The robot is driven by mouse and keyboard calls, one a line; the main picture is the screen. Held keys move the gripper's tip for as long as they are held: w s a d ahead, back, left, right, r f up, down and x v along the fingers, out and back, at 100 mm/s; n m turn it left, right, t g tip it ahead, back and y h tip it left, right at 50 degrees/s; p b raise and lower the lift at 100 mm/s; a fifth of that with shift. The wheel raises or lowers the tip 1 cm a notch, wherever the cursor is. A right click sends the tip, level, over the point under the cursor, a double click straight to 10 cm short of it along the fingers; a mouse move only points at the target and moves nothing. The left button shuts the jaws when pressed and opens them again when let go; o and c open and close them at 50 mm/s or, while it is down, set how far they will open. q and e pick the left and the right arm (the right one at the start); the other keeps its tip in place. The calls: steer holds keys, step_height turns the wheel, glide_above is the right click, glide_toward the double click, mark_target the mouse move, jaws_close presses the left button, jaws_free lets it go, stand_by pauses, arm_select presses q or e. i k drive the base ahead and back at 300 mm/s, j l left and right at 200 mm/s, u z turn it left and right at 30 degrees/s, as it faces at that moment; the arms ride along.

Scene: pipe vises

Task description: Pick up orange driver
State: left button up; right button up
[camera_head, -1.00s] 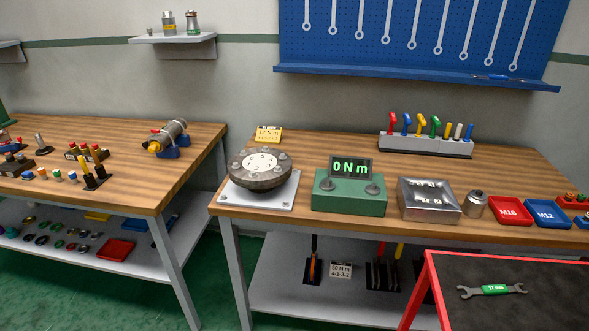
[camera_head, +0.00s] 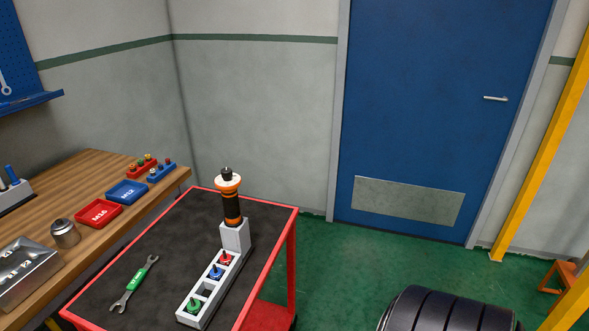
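The orange driver (camera_head: 231,202) is black with orange bands and stands upright in a grey holder block (camera_head: 235,235) on the red cart with a dark top (camera_head: 170,240). The holder joins a light grey rack (camera_head: 190,311) with red, blue and green bits in slots, and one slot between the blue and green looks empty. Neither of my grippers shows in the head view.
A green-handled wrench (camera_head: 135,285) lies on the cart's left part. The wooden bench (camera_head: 95,172) at left bears red (camera_head: 99,214) and blue trays (camera_head: 127,191), a metal canister (camera_head: 65,233) and a metal box. A dark ribbed object (camera_head: 450,312) sits at the lower right. Green floor lies open before the blue door (camera_head: 430,100).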

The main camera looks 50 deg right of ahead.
mark_target(233, 218)
steer(key=z, duration=1.25)
